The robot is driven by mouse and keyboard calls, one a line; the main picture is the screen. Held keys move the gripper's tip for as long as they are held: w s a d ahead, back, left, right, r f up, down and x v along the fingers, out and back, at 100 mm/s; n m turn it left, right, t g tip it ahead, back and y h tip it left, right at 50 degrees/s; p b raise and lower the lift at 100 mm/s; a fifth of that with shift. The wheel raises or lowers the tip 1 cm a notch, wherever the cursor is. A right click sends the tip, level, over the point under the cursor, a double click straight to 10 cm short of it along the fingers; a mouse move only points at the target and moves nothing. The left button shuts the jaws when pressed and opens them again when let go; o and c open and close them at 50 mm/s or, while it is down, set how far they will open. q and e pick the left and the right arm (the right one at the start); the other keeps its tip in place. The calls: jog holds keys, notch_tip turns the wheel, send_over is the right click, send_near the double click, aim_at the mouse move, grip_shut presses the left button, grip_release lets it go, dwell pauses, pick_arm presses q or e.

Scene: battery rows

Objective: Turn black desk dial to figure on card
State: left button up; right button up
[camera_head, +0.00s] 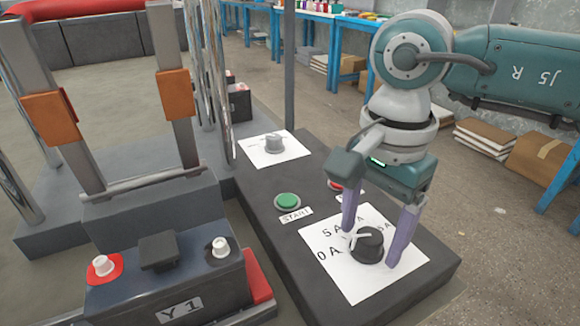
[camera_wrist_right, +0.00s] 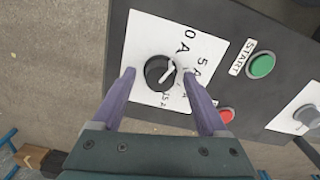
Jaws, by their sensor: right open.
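The black desk dial (camera_head: 368,246) has a white pointer and sits on a white card (camera_head: 350,288) printed with 0 A, 5 A and a third figure that looks like 15 A. The dial also shows in the right wrist view (camera_wrist_right: 159,72), its pointer slanting up and right toward the 0 A and 5 A side; I cannot tell the exact setting. My right gripper (camera_head: 370,245) points down with its purple fingers open, one on each side of the dial. In the wrist view a gap shows between the dial and each fingertip. My left gripper is not in view.
A green START button (camera_head: 287,201) and a partly hidden red button (camera_head: 335,186) are on the dark desk (camera_head: 262,190). A grey knob (camera_head: 274,143) sits on another white card behind. A battery marked Y1 (camera_head: 170,290) stands at front left, below upright posts with orange blocks.

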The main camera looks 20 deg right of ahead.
jog(key=shift+f, duration=0.15)
grip_shut()
dwell(0.6)
